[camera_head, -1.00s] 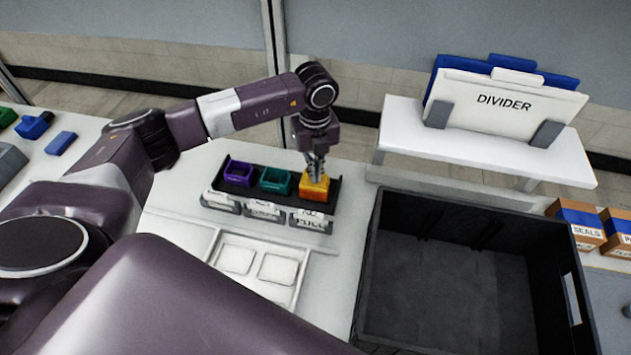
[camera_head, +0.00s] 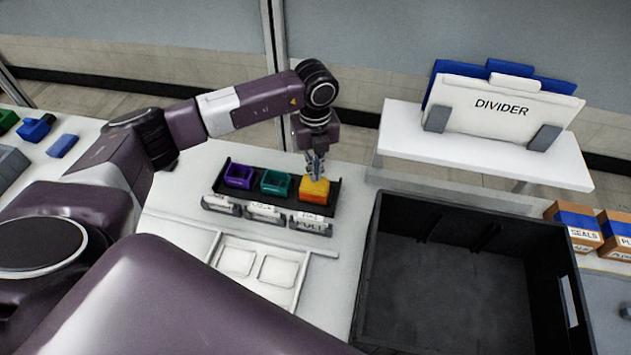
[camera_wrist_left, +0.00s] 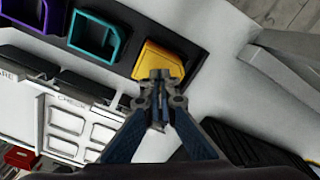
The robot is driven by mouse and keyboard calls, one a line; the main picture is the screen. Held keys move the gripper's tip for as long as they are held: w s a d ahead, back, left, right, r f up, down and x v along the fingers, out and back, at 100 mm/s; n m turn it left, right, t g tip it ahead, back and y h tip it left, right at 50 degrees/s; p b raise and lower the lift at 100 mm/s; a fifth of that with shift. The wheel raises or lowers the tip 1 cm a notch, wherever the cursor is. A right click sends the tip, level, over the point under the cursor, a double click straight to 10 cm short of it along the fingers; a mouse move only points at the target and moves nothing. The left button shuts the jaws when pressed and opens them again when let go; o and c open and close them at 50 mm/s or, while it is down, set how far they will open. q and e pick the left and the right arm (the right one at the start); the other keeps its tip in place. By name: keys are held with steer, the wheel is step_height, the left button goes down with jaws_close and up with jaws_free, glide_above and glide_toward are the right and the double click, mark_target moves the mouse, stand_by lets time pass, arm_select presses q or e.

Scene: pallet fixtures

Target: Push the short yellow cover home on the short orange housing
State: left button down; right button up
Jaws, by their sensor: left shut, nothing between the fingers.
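The short yellow cover (camera_head: 314,185) sits on top of the short orange housing (camera_head: 312,198), at the right end of a black fixture tray (camera_head: 333,197). I cannot tell whether a gap is left between them. My left gripper (camera_head: 317,174) is shut and empty, pointing down right at the cover's top; contact is unclear. In the left wrist view the shut fingertips (camera_wrist_left: 160,78) hide the near part of the yellow cover (camera_wrist_left: 160,58). The orange housing is not clearly visible there. My right gripper is not in view.
A purple housing (camera_head: 239,174) and a teal housing (camera_head: 276,182) stand open to the left in the tray. Labels line its front. A white tray (camera_head: 259,262) and a large black crate (camera_head: 368,270) lie nearer. A divider stand (camera_head: 505,107) is behind right.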

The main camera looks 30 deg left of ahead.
arm_select(q)
steer(key=shift+r+p, duration=1.45)
steer(key=shift+r, duration=1.2)
steer(key=shift+f, duration=0.1)
